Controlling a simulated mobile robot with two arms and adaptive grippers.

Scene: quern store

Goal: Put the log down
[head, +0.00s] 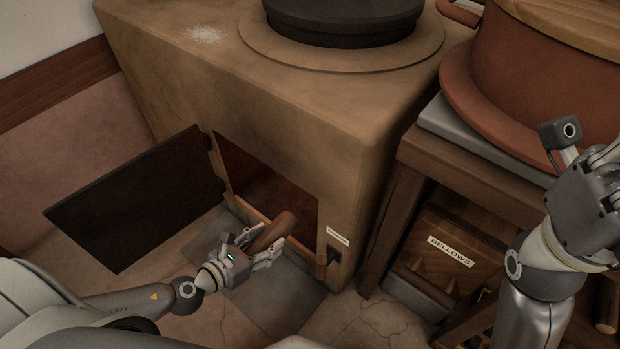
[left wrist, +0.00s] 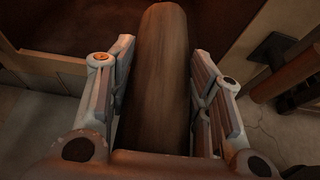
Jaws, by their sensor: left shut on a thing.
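The log (head: 275,230) is a short brown piece of wood at the open mouth of the clay stove (head: 300,130). My left gripper (head: 264,251) is shut on it. In the left wrist view the log (left wrist: 163,75) lies between the two fingers (left wrist: 162,105) and points forward into the dark opening (left wrist: 75,28). Its far end reaches over the low sill of the opening. I cannot tell whether the log touches the sill or the floor inside. My right gripper (head: 603,170) is at the right edge, partly cut off, and its fingers do not show clearly.
The dark stove door (head: 140,195) stands swung open to the left. A wooden stand (head: 410,165) at the right bears a large reddish-brown tub (head: 480,95). Below it sits a box labelled BELLOWS (head: 440,250).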

